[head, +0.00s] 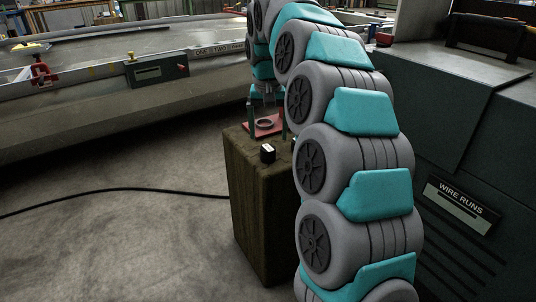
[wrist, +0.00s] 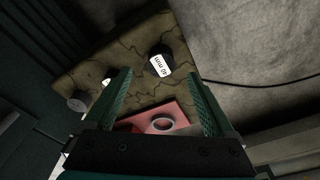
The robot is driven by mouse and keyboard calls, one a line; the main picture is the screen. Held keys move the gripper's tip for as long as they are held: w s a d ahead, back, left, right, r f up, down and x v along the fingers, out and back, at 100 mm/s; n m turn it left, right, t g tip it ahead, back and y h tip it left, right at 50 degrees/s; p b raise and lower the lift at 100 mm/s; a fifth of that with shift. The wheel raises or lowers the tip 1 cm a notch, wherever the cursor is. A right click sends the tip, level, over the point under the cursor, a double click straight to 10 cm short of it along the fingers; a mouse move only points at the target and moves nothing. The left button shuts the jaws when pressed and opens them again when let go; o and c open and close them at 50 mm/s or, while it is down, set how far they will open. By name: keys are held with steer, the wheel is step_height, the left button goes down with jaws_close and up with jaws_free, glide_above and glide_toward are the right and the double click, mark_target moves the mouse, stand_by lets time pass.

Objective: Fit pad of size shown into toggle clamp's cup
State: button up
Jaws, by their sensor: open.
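My gripper (wrist: 161,80) is open and empty, pointing down over the top of a wooden block (wrist: 130,50). Between its fingers lies a red plate (wrist: 185,108) with a pale ring (wrist: 163,125) on it. A black pad (wrist: 160,64) with a white label that seems to read "60 mm" stands beyond the fingertips; it also shows in the head view (head: 267,154). A second dark pad (wrist: 108,76) is partly hidden by the left finger. A grey round pad (wrist: 77,102) stands left of that finger. In the head view, a red clamp (head: 42,73) sits on the long bench's edge; its cup is too small to make out.
The long grey bench (head: 120,100) runs across the back left, with a green panel (head: 157,70) on its side. A dark cabinet marked "WIRE RUNS" (head: 457,200) stands close at right. A black cable (head: 130,190) crosses the otherwise clear floor at left.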

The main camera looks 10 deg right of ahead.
mark_target(268, 147)
steer(key=f, duration=0.2)
steer(key=w+f, duration=0.1)
steer(key=f, duration=0.2)
jaws_close()
stand_by(0.7)
